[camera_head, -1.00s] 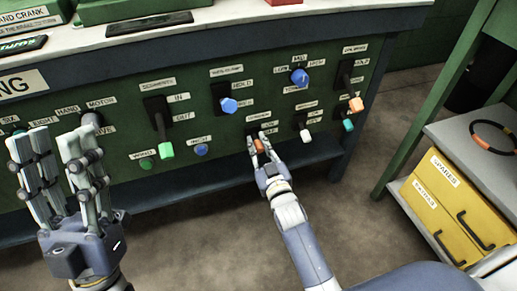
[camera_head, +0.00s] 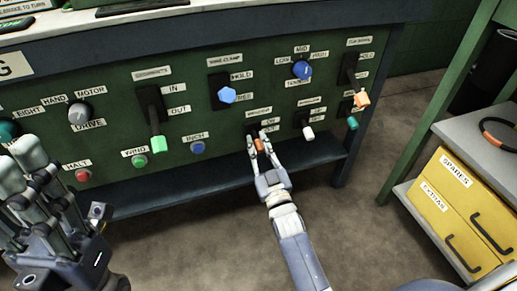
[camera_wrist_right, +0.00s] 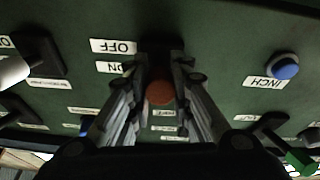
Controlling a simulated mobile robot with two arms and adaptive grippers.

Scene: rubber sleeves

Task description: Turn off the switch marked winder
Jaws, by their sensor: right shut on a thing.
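An orange-tipped toggle switch (camera_head: 259,144) sits low on the green panel, with a small label above it that is too blurred to read surely. My right gripper (camera_head: 260,152) is shut on its tip from the front and hides part of it. In the right wrist view the round orange-red tip (camera_wrist_right: 160,92) lies between the fingers (camera_wrist_right: 160,105). An OFF label (camera_wrist_right: 113,47) and an ON label (camera_wrist_right: 109,67) are beside the dark switch base. Which way the lever leans is hard to tell. My left gripper (camera_head: 40,185) is open and empty at the lower left, partly cut off.
A white-tipped switch (camera_head: 308,132) is close on the right, and a blue INCH button (camera_head: 197,147) is on the left. A green-handled lever (camera_head: 158,140) and a blue knob (camera_head: 227,95) are also near. A shelf (camera_head: 180,185) runs below the panel. Yellow drawers (camera_head: 440,200) stand at right.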

